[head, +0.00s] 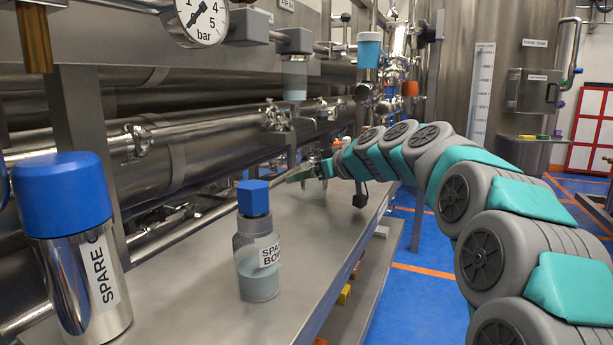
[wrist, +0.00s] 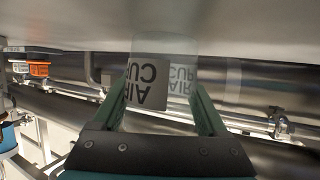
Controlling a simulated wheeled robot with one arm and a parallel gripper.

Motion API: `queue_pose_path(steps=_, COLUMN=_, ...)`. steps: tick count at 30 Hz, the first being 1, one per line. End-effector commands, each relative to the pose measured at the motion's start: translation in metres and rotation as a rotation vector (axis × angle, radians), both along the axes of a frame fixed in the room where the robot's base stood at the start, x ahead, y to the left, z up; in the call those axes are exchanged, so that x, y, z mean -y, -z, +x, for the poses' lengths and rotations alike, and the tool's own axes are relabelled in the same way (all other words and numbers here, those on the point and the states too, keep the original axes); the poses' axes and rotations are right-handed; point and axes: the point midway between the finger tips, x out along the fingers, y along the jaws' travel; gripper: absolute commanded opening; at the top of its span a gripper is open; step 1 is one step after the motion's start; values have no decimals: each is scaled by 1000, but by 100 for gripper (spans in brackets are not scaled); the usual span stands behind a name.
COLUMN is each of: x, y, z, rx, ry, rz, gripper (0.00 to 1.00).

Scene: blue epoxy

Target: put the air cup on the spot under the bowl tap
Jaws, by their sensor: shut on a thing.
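My gripper (head: 308,173) reaches over the far part of the steel bench in the head view. In the wrist view its two teal fingers (wrist: 163,108) are shut on the clear air cup (wrist: 165,48), whose black-on-pale label shows upside down. The cup is not clear in the head view. In the wrist view it overlaps the grey bench surface (wrist: 255,25); I cannot tell whether it touches it. A clear bowl (head: 295,80) hangs under a grey block on the pipework, left of and above my gripper. I cannot tell which fitting is the bowl tap, and no spot shows.
A spare bowl (head: 258,278) with a blue top stands on the near bench (head: 190,290). A chrome spare canister (head: 85,285) with a blue cap stands at left. Pipes (head: 210,133) run along the back. The bench between spare bowl and gripper is clear.

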Motion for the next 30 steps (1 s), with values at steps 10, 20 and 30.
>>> queue_pose_path(steps=10, x=0, y=3, z=0, rx=2, ry=1, rz=1, gripper=23)
queue_pose_path(steps=20, x=0, y=2, z=0, rx=2, ry=1, rz=1, gripper=100)
queue_pose_path(steps=30, x=6, y=-5, z=-5, rx=2, ry=1, rz=2, gripper=100)
